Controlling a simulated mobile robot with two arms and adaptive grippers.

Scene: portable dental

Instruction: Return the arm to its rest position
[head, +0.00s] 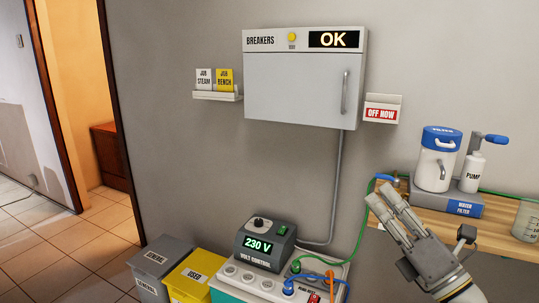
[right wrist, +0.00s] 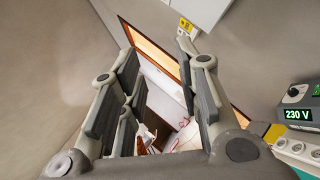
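My right gripper (head: 382,204) is raised at the lower right of the head view, in front of the wall and the left end of the wooden shelf. In the right wrist view its two fingers (right wrist: 160,75) stand wide apart with nothing between them, so it is open and empty. It points up and to the left in the head view. My left arm and gripper are in neither view.
A closed grey breaker box (head: 300,85) reading OK hangs on the wall. A volt control unit (head: 264,240) reading 230 V sits by a socket strip (head: 250,281) with plugs. The shelf (head: 500,222) holds a water filter (head: 438,160) and pump (head: 473,172). Bins (head: 160,265) stand lower left.

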